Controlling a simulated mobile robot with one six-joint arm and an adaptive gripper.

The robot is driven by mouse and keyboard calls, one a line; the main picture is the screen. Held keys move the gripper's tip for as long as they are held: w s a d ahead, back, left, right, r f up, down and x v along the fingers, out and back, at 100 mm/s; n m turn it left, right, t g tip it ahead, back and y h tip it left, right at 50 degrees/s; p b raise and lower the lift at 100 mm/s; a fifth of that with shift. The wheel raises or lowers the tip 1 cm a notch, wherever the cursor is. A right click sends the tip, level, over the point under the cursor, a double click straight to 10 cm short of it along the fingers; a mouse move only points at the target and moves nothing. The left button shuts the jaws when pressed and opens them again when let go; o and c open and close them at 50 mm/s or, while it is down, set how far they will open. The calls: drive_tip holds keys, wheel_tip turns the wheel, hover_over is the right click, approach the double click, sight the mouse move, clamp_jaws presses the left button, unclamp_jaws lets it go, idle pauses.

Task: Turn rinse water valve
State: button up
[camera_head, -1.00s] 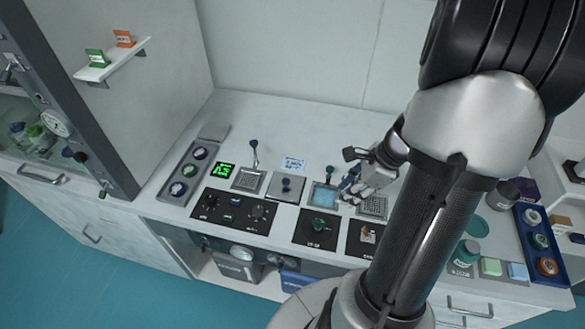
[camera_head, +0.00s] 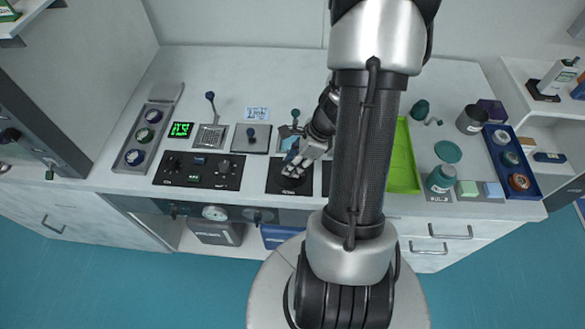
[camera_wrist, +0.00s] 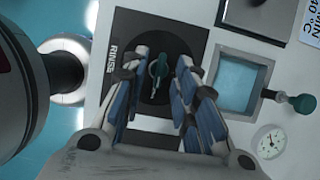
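The rinse water valve is a small teal handle (camera_wrist: 157,69) on a black plate labelled RINSE (camera_wrist: 128,28) in the wrist view. In the head view the black plate (camera_head: 275,186) lies at the front of the counter, and the valve is mostly covered by my gripper. My gripper (camera_wrist: 156,76) is open, with one blue-padded finger on each side of the handle. A gap shows between each finger and the handle. In the head view my gripper (camera_head: 296,163) is low over the plate.
A square basin with pale blue water (camera_wrist: 238,80) lies beside the plate, with a teal-knobbed lever (camera_wrist: 300,102) and a round gauge (camera_wrist: 269,142) near it. A black control panel (camera_head: 200,186) lies to the left. A bright green tray (camera_head: 403,165) is right of my arm.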

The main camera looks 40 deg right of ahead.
drive_tip(key=shift+w+a+f, duration=0.15)
drive_tip(key=shift+w+f, duration=0.05)
drive_tip(key=shift+f, duration=0.4)
drive_tip(key=shift+c, duration=0.4)
clamp_jaws()
